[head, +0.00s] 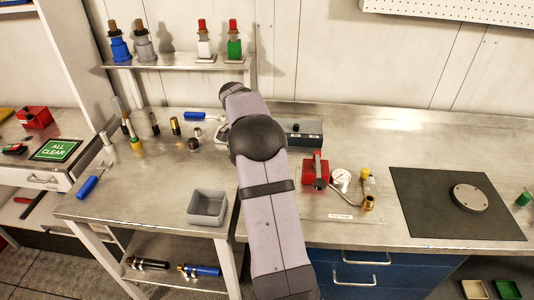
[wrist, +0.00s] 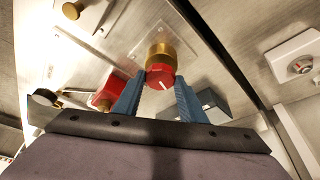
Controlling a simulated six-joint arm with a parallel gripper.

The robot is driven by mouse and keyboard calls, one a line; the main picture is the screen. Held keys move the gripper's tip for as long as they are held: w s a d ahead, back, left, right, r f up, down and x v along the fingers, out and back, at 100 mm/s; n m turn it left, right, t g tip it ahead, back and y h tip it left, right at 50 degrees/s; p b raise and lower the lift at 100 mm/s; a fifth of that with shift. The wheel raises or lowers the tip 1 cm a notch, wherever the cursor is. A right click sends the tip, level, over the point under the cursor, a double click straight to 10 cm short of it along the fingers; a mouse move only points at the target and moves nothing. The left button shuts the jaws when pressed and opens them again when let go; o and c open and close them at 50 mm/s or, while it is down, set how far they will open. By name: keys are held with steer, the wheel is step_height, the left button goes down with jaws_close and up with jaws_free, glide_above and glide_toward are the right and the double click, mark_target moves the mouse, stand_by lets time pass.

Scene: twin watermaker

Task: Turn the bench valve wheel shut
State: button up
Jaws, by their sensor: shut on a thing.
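In the wrist view, a round red knob (wrist: 161,76) with a white line on its face caps a brass body (wrist: 158,52); I take this to be the bench valve wheel. My gripper (wrist: 160,88) has a blue finger on each side of the knob and is shut on it. The exact finger contact is partly hard to see. In the head view my arm hides the gripper and the knob.
On the bench are a red block (head: 316,174), a pressure gauge (head: 341,176), a brass fitting (head: 368,203), a dark mat (head: 420,215) with a round flange (head: 469,198), and a grey bin (head: 207,207). A shelf (head: 180,62) holds several bottle-like items. The bench's back right is clear.

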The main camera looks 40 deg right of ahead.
steer(key=m+p, duration=0.1)
steer(key=m+g+p, duration=0.1)
steer(key=m, duration=0.1)
steer(key=m+p, duration=0.1)
steer(key=p, duration=0.1)
steer(key=shift+w+d+r+m+g+y, duration=0.1)
steer(key=shift+w+r+m+g+y, duration=0.2)
steer(key=shift+g+y, duration=0.1)
steer(key=m+y+p, duration=0.1)
steer(key=m+p, duration=0.2)
steer(key=p, duration=0.1)
steer(key=shift+w+d+f+g, duration=0.1)
steer(key=shift+f+g, duration=0.05)
steer(key=shift+g, duration=0.25)
steer(key=shift+f+m+p, duration=0.15)
steer(key=shift+m+p, duration=0.15)
steer(key=shift+m, duration=0.1)
steer(key=o, duration=1.1)
steer(key=shift+c, duration=0.2)
steer(key=shift+r+b, duration=0.3)
steer(key=shift+r, duration=0.4)
step_height(320, 180, up, 9)
steer(key=p, duration=0.4)
steer(key=shift+f, duration=0.15)
